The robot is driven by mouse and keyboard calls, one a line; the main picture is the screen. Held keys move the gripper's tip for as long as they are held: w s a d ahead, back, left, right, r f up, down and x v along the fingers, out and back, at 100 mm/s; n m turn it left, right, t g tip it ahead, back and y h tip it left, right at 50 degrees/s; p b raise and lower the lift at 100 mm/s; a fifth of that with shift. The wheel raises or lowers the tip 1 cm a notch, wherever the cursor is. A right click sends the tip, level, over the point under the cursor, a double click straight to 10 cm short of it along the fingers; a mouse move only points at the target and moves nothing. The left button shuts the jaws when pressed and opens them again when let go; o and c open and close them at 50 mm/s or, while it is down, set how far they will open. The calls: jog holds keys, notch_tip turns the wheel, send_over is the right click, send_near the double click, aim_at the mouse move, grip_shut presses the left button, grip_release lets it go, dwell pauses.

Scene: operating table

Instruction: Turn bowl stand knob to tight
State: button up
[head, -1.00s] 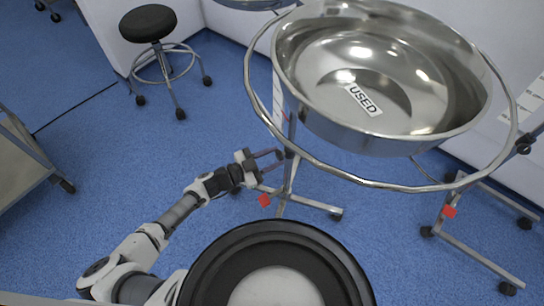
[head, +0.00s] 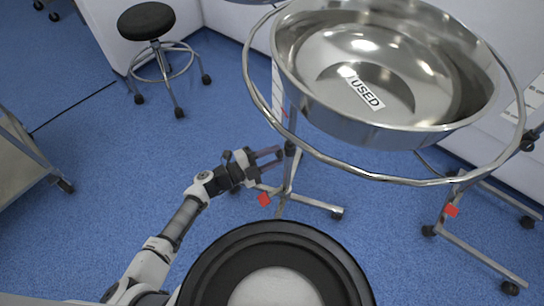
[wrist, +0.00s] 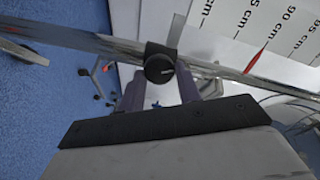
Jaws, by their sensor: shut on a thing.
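The bowl stand's knob (wrist: 159,68) is round and black, with a pale mark on its face, on a black collar around the metal post (wrist: 110,46). My gripper (wrist: 160,88) has its purple fingers on either side of the knob, shut on it. In the head view my gripper (head: 280,158) reaches to the knob (head: 290,147) on the upright, below the ring. The steel bowl (head: 385,75) with a "USED" label sits in the stand's ring (head: 340,168). The exact finger contact is hard to see.
A cm scale (wrist: 265,25) with a red pointer (wrist: 256,59) is beside the post. Stand legs (head: 315,201) on casters spread over the blue floor. Another wheeled frame (head: 480,256) is at right, a black stool (head: 147,21) at back left.

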jog(key=shift+m, duration=0.5)
jog(key=o, duration=1)
jog(key=shift+c, duration=0.2)
jog(key=v, duration=1.4)
